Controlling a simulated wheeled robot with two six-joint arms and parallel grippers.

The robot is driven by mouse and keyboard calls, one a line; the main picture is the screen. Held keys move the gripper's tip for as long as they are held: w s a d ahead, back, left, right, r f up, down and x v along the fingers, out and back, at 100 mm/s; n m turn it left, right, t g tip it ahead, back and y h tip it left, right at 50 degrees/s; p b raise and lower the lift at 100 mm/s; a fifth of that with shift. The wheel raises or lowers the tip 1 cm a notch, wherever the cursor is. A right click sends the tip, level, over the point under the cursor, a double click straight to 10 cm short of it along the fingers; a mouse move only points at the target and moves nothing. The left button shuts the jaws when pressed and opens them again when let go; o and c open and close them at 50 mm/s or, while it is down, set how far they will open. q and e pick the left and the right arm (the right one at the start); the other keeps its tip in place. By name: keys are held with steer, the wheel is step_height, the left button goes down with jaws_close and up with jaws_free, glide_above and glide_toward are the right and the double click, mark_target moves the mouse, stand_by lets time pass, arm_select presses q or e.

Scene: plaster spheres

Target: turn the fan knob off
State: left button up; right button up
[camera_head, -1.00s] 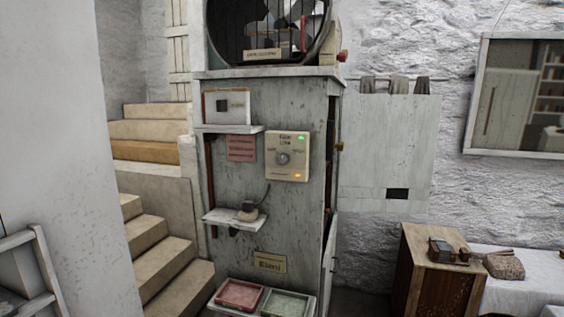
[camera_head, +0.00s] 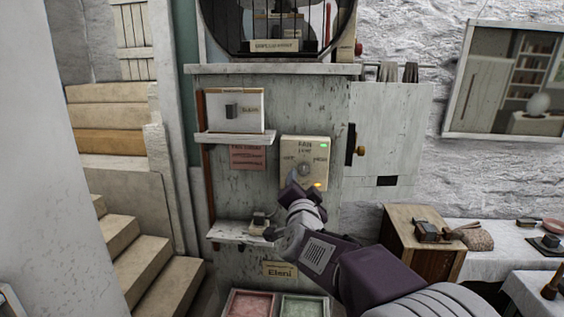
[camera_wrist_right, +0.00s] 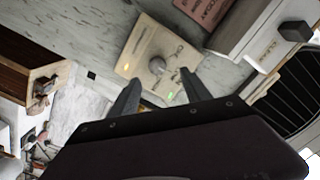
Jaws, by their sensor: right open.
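The fan switch plate (camera_head: 319,150) is a cream panel on the front of the grey wooden cabinet, with a round grey knob (camera_head: 304,169). A green light shows at its upper right and an orange light at its lower right. My right gripper (camera_head: 303,183) is just below and in front of the knob. In the right wrist view the knob (camera_wrist_right: 157,65) lies beyond the open fingers (camera_wrist_right: 157,88), roughly between their tips, and appears apart from them. The fan (camera_head: 280,25) stands in a round dark housing on top of the cabinet. My left gripper is not in view.
A small shelf (camera_head: 235,138) with a framed card sits left of the plate, and a lower shelf (camera_head: 232,230) is below it. An open grey door panel (camera_head: 400,140) and a wooden crate (camera_head: 400,215) stand at right. Stairs (camera_head: 150,260) are at left.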

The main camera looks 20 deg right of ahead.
mark_target(304, 171)
steer(key=p+x, duration=0.1)
steer(key=x, duration=0.4)
steer(key=shift+w+d+p, duration=0.15)
steer(key=shift+d+p, duration=0.1)
steer(key=shift+p, duration=0.1)
steer(key=p+x, duration=0.1)
steer(key=x, duration=0.1)
steer(key=shift+w+d, duration=0.3)
steer(key=shift+d, duration=0.45)
steer(key=shift+w+a, duration=0.15)
steer(key=shift+a, duration=0.05)
steer(key=c, duration=0.4)
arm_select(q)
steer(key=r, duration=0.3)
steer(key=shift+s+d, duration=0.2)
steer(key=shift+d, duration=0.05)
arm_select(e)
jaws_close()
